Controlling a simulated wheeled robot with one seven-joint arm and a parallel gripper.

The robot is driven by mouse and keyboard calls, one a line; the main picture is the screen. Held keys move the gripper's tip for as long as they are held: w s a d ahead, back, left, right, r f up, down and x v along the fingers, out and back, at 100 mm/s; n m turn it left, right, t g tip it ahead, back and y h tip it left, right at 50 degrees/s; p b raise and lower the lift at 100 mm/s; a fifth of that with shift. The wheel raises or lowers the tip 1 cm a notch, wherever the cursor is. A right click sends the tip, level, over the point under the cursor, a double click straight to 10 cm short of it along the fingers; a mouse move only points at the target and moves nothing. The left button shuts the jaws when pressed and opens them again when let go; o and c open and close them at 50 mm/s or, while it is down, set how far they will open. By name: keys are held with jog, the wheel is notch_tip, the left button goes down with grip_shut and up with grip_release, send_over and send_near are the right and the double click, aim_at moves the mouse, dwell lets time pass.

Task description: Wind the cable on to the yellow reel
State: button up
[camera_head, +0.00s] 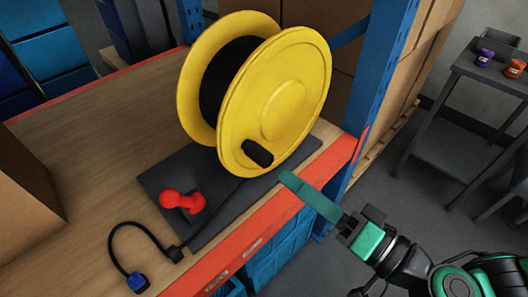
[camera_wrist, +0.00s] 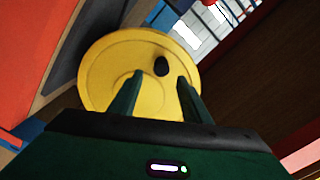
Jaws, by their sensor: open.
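The yellow reel (camera_head: 285,95) stands upright on a dark base plate (camera_head: 160,178) on the wooden shelf. Black cable (camera_head: 222,85) is wound between its two discs. A black crank knob (camera_head: 258,153) sticks out low on the near disc. Loose cable (camera_head: 130,224) curls on the shelf to a blue plug (camera_head: 137,281). A red lever (camera_head: 181,200) sits on the plate. My gripper (camera_head: 290,182) is to the right of the reel, apart from it. In the wrist view, my open, empty gripper (camera_wrist: 158,90) faces the yellow reel (camera_wrist: 112,62), with the knob (camera_wrist: 162,66) between the finger lines.
An orange shelf beam (camera_head: 265,235) runs along the front edge, and a blue post (camera_head: 375,80) rises to the right of the reel. A cardboard box (camera_head: 25,195) is at the left. A grey cart (camera_head: 460,120) with two small jars stands at the right.

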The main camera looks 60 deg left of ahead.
aim_at(257, 154)
jog(key=s+a+n, duration=0.1)
jog(key=a+n, duration=0.2)
jog(key=s+a+n, duration=0.1)
jog(key=a+n, duration=0.2)
jog(key=a, duration=0.1)
jog(key=s+a+n, duration=0.1)
jog(key=a+n, duration=0.2)
jog(key=shift+s+a+n, duration=0.1)
jog(key=shift+a+n, duration=0.2)
jog(key=shift+c, duration=0.3)
grip_shut()
jog(key=shift+s+r, duration=0.1)
